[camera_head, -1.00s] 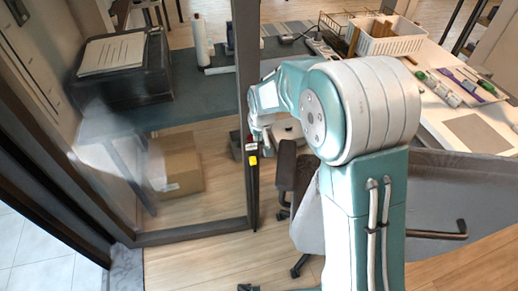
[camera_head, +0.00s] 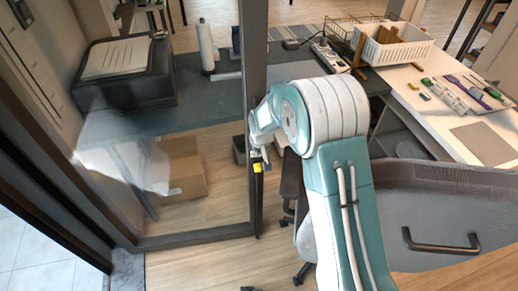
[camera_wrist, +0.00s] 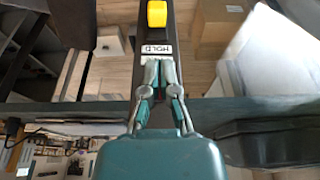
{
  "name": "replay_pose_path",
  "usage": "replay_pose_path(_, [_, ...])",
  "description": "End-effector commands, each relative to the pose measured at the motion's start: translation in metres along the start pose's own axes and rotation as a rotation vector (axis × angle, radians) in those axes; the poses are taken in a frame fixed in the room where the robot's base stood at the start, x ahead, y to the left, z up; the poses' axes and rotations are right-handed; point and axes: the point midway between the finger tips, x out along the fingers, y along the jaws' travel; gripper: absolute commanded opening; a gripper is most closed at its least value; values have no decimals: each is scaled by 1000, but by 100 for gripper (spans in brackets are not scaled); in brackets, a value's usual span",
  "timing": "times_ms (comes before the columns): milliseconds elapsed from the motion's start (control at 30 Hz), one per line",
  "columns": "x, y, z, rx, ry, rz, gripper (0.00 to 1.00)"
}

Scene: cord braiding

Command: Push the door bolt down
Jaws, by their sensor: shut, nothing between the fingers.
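The door bolt shows as a yellow block (camera_head: 257,168) on the dark vertical frame of the glass door (camera_head: 253,90). In the wrist view the yellow block (camera_wrist: 157,13) is at the top, with a white label reading HOLD (camera_wrist: 157,48) between it and my fingertips. My gripper (camera_wrist: 158,68) is shut and empty, its fingertips at the edge of the label. In the head view my gripper (camera_head: 259,152) is just above the yellow block, close to the frame. I cannot tell whether it touches the frame or the label. My wrist hides part of the bolt area in the head view.
A desk (camera_head: 200,88) with a black printer (camera_head: 125,72) stands behind the glass. A cardboard box (camera_head: 183,168) is on the floor. A white counter (camera_head: 450,95) with a basket (camera_head: 395,45) is at the right. A grey panel with a handle (camera_head: 440,242) is at the lower right.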

Motion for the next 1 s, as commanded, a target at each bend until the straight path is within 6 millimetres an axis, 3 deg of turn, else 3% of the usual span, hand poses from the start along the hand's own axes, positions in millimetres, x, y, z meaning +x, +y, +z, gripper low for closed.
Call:
replay_pose_path(200, [43,1,1,0,-4,-1,0])
replay_pose_path(433, [76,0,9,0,-1,-1,0])
replay_pose_path(1000, [89,5,14,2,0,-1,0])
